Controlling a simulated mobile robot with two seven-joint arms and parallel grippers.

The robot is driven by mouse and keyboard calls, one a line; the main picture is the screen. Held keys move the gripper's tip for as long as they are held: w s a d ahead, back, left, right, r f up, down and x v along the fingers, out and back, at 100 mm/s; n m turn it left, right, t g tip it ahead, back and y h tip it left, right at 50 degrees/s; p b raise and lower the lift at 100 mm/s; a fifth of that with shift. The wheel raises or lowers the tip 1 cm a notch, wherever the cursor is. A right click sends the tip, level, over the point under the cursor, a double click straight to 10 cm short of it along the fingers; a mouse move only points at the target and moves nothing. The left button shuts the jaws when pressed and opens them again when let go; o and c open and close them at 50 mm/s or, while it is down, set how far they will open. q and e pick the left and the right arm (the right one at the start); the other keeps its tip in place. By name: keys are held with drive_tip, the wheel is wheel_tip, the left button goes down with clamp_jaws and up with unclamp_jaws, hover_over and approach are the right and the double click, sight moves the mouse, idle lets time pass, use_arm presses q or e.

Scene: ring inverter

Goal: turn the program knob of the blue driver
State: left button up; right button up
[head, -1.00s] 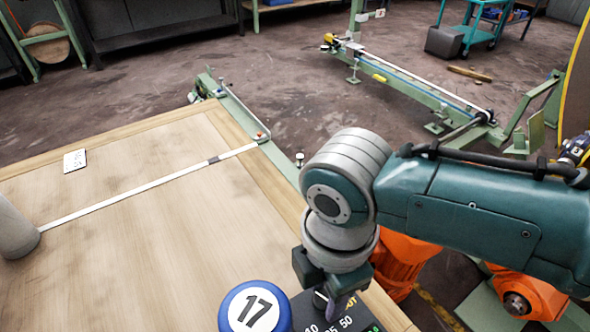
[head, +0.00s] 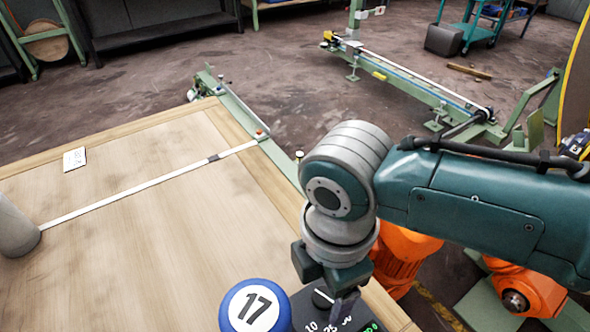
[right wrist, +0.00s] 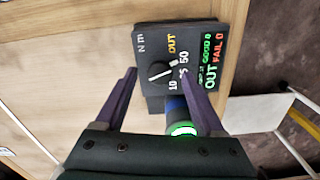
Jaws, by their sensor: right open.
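The dark control box of the driver (right wrist: 150,45) lies at the wooden table's edge, with "10", "50" and "OUT" printed by its round black knob (right wrist: 163,71). The knob has a white pointer line; it also shows in the head view (head: 323,297). My right gripper (right wrist: 158,69) is open and empty, its two purple fingers on either side of the knob in the picture. I cannot tell if they touch it. In the head view the right gripper (head: 344,304) partly covers the box. A blue round top marked 17 (head: 255,308) stands left of the box. My left gripper is out of view.
A blue body with a green-lit ring (right wrist: 180,118) sits beside the box, close to a finger. A grey cylinder (head: 14,230) and a white card (head: 75,159) are on the wooden table (head: 150,240). The table's middle is mostly clear.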

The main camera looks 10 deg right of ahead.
sight(324, 296)
wheel_tip(324, 296, up, 9)
drive_tip(key=p, duration=0.2)
drive_tip(key=shift+r+p, duration=0.2)
drive_tip(key=shift+p, duration=0.2)
